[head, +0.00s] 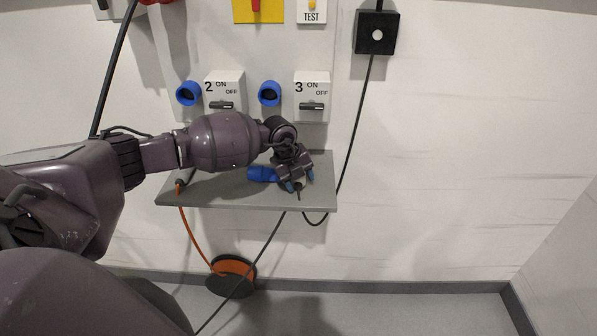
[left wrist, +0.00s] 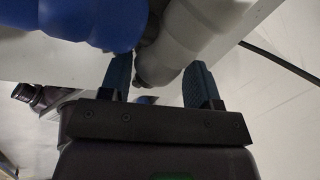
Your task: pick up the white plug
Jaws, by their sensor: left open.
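The white plug (left wrist: 205,30) shows large at the top of the left wrist view. Its narrower dark end (left wrist: 157,70) lies between the two blue fingers of my left gripper (left wrist: 157,82). The fingers are apart, and I cannot tell whether either touches the plug. In the head view my left gripper (head: 300,181) is low over the right part of the grey shelf and hides most of the white plug. My right gripper is not in view.
A blue plug (head: 262,174) lies just left of my gripper on the shelf (head: 235,197); it is close in the left wrist view (left wrist: 90,18). A plug with an orange cable (head: 183,180) lies at the shelf's left. Blue sockets (head: 269,93) and switches (head: 311,106) are on the panel above.

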